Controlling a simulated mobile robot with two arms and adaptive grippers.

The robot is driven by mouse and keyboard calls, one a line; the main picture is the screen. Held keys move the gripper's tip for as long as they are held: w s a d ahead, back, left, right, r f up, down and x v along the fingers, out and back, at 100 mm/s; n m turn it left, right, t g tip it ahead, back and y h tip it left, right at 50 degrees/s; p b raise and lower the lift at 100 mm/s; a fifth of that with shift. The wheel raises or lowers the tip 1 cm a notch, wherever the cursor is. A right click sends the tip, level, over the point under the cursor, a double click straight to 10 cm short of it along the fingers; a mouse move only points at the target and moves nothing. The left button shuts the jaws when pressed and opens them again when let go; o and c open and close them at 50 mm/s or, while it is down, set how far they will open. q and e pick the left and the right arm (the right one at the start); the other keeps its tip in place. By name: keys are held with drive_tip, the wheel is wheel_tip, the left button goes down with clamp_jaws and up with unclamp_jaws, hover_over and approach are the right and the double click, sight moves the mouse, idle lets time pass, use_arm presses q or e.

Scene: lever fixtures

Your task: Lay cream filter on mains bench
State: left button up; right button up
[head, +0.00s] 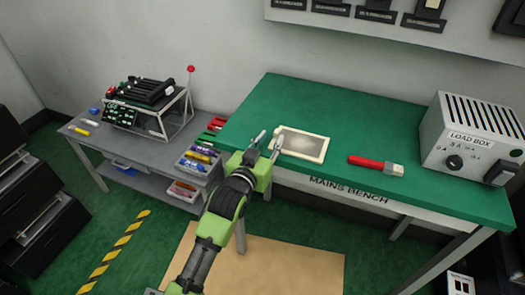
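The cream filter (313,146), a flat panel with a cream frame and a pale grey centre, appears to lie flat on the green top of the mains bench (350,118), near its front edge. My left gripper (268,141) is at the bench's front edge, just left of the filter. Its two fingers are spread apart with nothing visible between them. The right finger overlaps the filter's left edge in the picture; I cannot tell whether it touches. My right gripper is not in view.
A red-handled brush (376,165) lies right of the filter. A grey load box (470,138) stands at the bench's right end. A lower grey table (160,148) on the left holds a black device (150,92) and bins. The bench top behind the filter is clear.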

use_arm(q)
drive_tip(key=v, duration=0.6)
drive_tip(key=shift+s, duration=0.15)
drive_tip(key=s+a+f+g+y, duration=0.1)
drive_tip(key=s+a+f+g, duration=0.15)
drive_tip(key=f, duration=1.05)
drive_tip(key=s+a+f+g+y, duration=0.1)
drive_tip(key=s+f+g, duration=0.15)
drive_tip(key=f, duration=1.05)
drive_tip(key=s+a+f+g+y, duration=0.1)
drive_tip(key=s+a+f+g, duration=0.15)
drive_tip(key=s+f, duration=0.6)
drive_tip(key=s+a+f+g, duration=0.1)
drive_tip(key=s+a+f, duration=0.4)
drive_tip(key=f, duration=0.7)
drive_tip(key=s+a+f+g, duration=0.2)
drive_tip(key=s+a+f, duration=0.1)
drive_tip(key=s, duration=0.8)
drive_tip(key=s+a+f+g+y, duration=0.1)
drive_tip(key=s+a+f+g, duration=0.1)
drive_tip(key=s+f, duration=0.4)
drive_tip(key=s+a+f+n+g+y, duration=0.1)
drive_tip(key=s+f, duration=0.4)
drive_tip(key=s, duration=1)
drive_tip(key=a+g, duration=0.1)
drive_tip(key=a, duration=0.1)
drive_tip(key=shift+s+a, duration=0.35)
drive_tip(key=shift+a, duration=0.05)
